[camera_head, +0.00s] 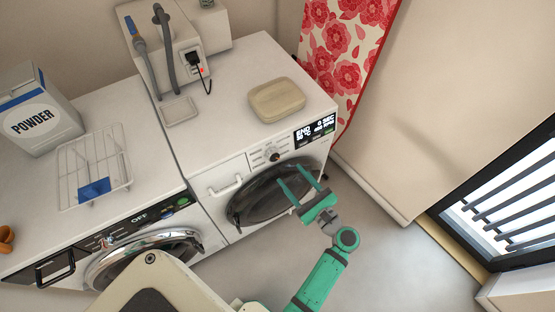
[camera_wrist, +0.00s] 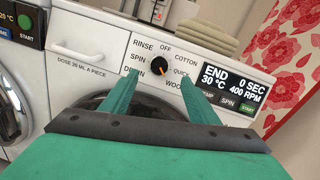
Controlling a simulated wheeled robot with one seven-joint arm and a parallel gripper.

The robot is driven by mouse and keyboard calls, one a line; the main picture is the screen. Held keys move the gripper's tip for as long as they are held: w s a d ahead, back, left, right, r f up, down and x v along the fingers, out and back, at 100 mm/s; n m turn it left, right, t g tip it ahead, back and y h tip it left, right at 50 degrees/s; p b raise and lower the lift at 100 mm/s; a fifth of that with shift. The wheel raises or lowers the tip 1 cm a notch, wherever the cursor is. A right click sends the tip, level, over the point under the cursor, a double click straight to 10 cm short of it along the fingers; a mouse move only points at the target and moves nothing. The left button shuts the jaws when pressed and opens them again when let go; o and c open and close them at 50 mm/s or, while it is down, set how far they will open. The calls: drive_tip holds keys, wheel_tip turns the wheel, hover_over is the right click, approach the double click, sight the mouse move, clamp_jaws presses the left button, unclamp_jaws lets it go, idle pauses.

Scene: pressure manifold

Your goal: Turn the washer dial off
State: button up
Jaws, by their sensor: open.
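The washer (camera_head: 216,172) is the white machine on the right, with a dark round door. Its black dial (camera_head: 272,155) sits on the front panel above the door. In the wrist view the dial (camera_wrist: 158,67) has an orange mark toward its lower right, roughly between QUICK and WOOL. The OFF label (camera_wrist: 165,48) is above the dial. My gripper (camera_head: 290,172) is open and empty in front of the washer door, apart from the dial. In the wrist view its fingers (camera_wrist: 160,78) point up toward the panel, one on each side below the dial.
The washer's display (camera_wrist: 231,83) reads END, 0 SEC, 30 °C, 400 RPM. A white drawer handle (camera_head: 225,187) sticks out left of the dial. Folded beige cloth (camera_head: 277,101) lies on top. A second machine (camera_head: 100,222) stands left. Floor to the right (camera_head: 390,255) is clear.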

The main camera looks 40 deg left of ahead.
sight(275, 158)
drive_tip(key=x, duration=0.9)
drive_tip(key=shift+a, duration=0.15)
drive_tip(key=c, duration=1)
